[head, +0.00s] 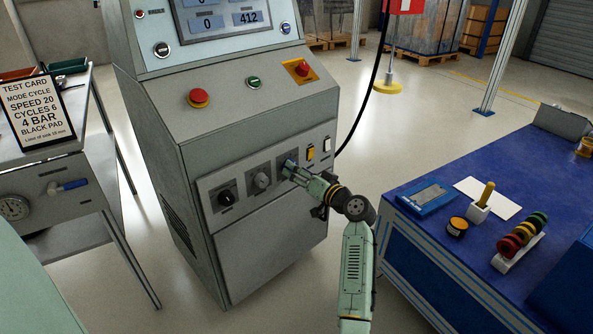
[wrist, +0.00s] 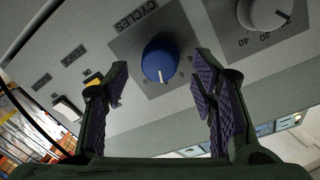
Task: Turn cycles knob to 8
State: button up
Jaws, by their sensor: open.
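The cycles knob (wrist: 160,58) is blue with a white pointer line, on a dark square plate under the word CYCLES in the wrist view. My gripper (wrist: 161,78) is open, with one finger on each side of the knob and a gap to both. In the head view my gripper (head: 294,171) is at the right end of the knob row and largely hides the blue knob.
A grey knob (head: 262,181) and a black knob (head: 226,198) sit left of it; yellow (head: 310,153) and white (head: 327,145) switches sit right. Red buttons (head: 199,97) are above. A blue bench (head: 420,240) stands right.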

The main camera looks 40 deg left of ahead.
jog(key=v, duration=1)
jog(key=shift+d, duration=0.25)
jog(key=shift+s, duration=0.1)
